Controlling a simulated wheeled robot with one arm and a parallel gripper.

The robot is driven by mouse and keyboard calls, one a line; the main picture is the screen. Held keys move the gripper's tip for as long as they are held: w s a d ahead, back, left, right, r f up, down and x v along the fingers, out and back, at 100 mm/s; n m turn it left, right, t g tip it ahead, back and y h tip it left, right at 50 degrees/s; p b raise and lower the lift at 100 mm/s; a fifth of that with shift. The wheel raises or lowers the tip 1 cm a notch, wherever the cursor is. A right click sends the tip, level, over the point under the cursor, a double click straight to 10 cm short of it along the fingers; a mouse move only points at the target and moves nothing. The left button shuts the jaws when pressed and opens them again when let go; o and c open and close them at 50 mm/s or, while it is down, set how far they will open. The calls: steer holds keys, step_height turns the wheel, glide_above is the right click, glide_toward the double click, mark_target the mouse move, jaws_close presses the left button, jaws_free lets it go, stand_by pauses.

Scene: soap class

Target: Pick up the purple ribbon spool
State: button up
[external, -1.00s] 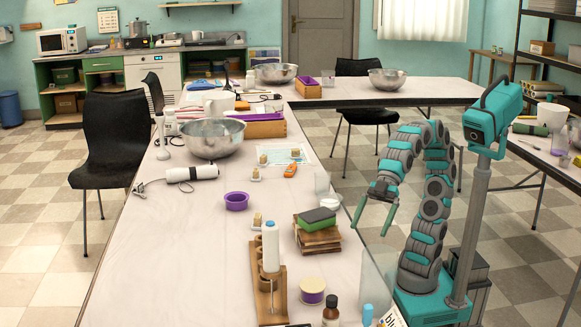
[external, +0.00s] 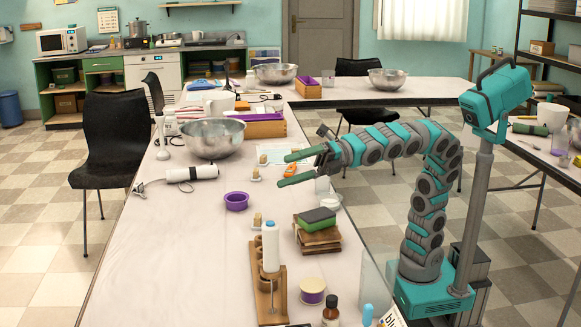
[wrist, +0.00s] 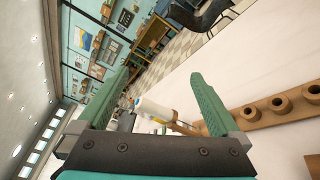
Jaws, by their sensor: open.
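The purple ribbon spool (external: 312,291) stands upright on the near part of the long table in the external view, with a pale round top and a purple band beneath. I cannot make it out in the wrist view. My gripper (external: 283,171) is open and empty. It reaches left over the table, raised above it and farther back than the spool. In the wrist view my gripper (wrist: 160,75) shows its two green fingers spread wide, with nothing between the tips.
Close to the spool are a wooden rack (external: 262,298) with a white bottle, stacked brown blocks with a green one (external: 318,215), and a brown bottle (external: 331,312). A purple cup (external: 237,201) and a metal bowl (external: 211,138) stand farther back. The table's left side is mostly bare.

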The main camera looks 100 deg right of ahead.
steer(key=a+f+n+g+h, duration=0.1)
steer(key=a+f+n, duration=0.5)
steer(key=a+f, duration=0.2)
steer(key=n+g+h, duration=0.1)
steer(key=n+g, duration=0.1)
steer(key=n, duration=0.3)
glide_above(315, 283)
steer(key=f, duration=0.8)
steer(key=shift+w+a+f+p, duration=0.15)
steer(key=shift+w+f+p, duration=0.05)
steer(key=shift+f+p, duration=0.2)
steer(key=shift+a+f+h, duration=0.1)
steer(key=shift+f+h, duration=0.2)
step_height(315, 283, down, 6)
steer(key=shift+f, duration=0.1)
steer(key=shift+w+f, duration=0.2)
steer(key=shift+f, duration=0.1)
steer(key=shift+x, duration=1.25)
steer(key=c, duration=1.3)
